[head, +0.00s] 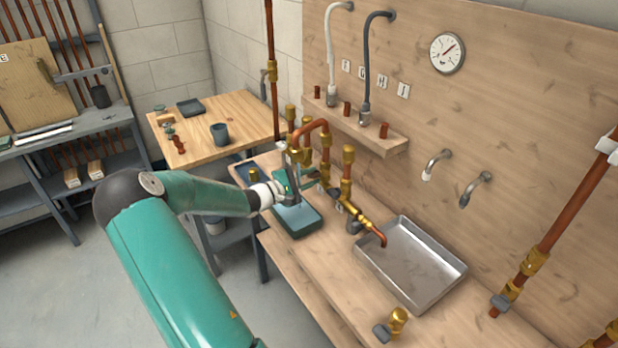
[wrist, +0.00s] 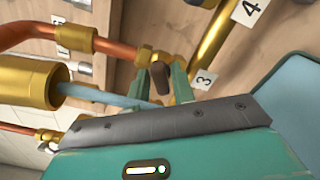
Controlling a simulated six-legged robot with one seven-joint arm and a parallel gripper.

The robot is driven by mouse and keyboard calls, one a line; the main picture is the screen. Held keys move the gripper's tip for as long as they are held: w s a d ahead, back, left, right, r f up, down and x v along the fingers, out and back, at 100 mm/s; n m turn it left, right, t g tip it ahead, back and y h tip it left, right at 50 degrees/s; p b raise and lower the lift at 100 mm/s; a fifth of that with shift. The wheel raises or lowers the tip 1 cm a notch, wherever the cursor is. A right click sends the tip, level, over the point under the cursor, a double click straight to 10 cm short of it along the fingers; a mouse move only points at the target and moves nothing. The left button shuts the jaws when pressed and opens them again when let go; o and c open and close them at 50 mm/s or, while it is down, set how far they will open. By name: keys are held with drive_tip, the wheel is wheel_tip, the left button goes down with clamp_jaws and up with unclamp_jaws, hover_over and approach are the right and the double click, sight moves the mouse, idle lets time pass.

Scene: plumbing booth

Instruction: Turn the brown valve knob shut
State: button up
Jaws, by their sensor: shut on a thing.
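The brown valve knob (wrist: 160,77) shows in the wrist view as a small dark lever just below a brass fitting (wrist: 147,57) on a copper pipe. My gripper's two green fingers (wrist: 163,88) stand on either side of the knob and are shut on it. In the head view, my gripper (head: 314,182) is among the copper and brass pipework above the bench. There the knob is too small and too covered to make out.
A copper spout (head: 373,232) hangs over a metal tray (head: 458,272) to the right. A teal bin (head: 308,227) stands below my gripper. In the wrist view, a large brass cylinder (wrist: 28,82) is close on the left.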

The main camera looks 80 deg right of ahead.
drive_tip(key=m, duration=0.6)
drive_tip(key=shift+f, duration=0.1)
idle(0.5)
drive_tip(key=o, duration=0.8)
drive_tip(key=v, duration=1.4)
